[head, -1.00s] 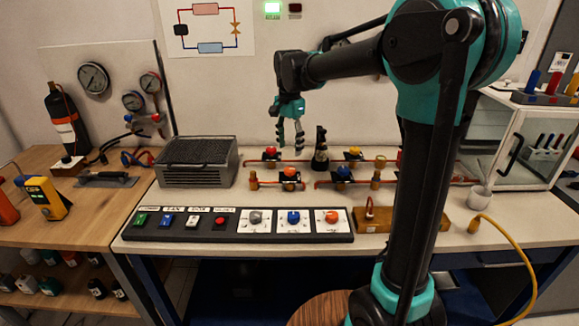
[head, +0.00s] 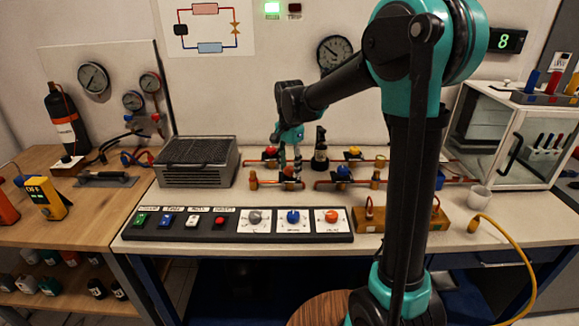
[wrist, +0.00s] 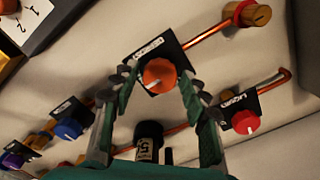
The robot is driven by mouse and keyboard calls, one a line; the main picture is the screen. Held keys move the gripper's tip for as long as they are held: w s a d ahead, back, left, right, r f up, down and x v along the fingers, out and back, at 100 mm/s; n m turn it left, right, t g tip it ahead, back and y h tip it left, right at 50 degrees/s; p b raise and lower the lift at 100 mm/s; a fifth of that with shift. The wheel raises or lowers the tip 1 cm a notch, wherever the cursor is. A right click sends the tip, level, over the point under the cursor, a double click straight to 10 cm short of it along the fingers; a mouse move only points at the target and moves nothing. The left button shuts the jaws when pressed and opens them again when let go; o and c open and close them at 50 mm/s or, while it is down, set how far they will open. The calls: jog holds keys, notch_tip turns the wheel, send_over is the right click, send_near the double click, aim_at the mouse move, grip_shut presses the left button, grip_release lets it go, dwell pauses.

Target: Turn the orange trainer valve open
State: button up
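The orange valve knob (wrist: 158,75) sits on a black labelled plate on a copper pipe. In the wrist view it lies between my fingertips, with a small gap on each side; its white mark points to the lower left. My gripper (wrist: 157,82) is open, one finger left and one right of the knob. In the head view my gripper (head: 288,160) hangs down over the front left pipe, and its fingers partly hide the orange valve (head: 289,172). I cannot tell exactly how deep the fingers reach around it.
Red (head: 270,152), yellow (head: 354,152) and blue (head: 343,171) valves stand nearby on copper pipes. A dark bottle-shaped object (wrist: 148,140) stands close behind the gripper. A control panel (head: 240,236) with its own orange dial (head: 332,217) lies in front. A grey vented box (head: 197,163) is to the left.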

jog(key=c, duration=0.8)
jog(key=shift+n, duration=0.4)
jog(key=n, duration=0.8)
jog(key=shift+n, duration=0.3)
jog(key=n, duration=0.8)
jog(key=shift+n, duration=0.4)
